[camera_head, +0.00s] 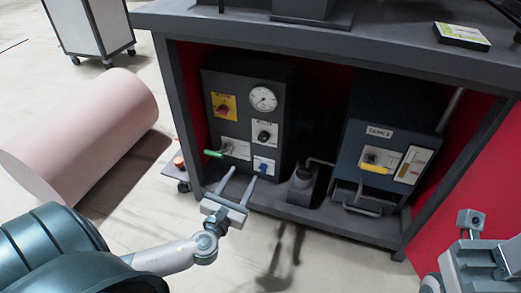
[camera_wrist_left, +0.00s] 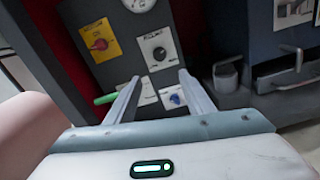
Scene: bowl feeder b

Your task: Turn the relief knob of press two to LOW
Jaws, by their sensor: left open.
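A dark control box (camera_head: 219,84) stands under the bench at the left. It carries a black knob on a white plate (camera_head: 264,134), which also shows in the left wrist view (camera_wrist_left: 159,53); its lettering is too small to read surely. On the same box are a white gauge (camera_head: 263,99), a red knob on a yellow plate (camera_head: 223,107), a green-handled lever (camera_head: 214,153) and a blue knob (camera_head: 263,167). My left gripper (camera_head: 243,174) is open and empty, below and in front of the black knob, not touching it. My right gripper (camera_head: 475,230) shows partly at lower right.
A second dark box (camera_head: 361,150) with a yellow handle (camera_head: 375,168) stands to the right under the bench (camera_head: 330,35). A dark pump-like part (camera_head: 302,182) lies between the boxes. A pink cylinder (camera_head: 85,130) lies on the floor at left. Red panels flank the bay.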

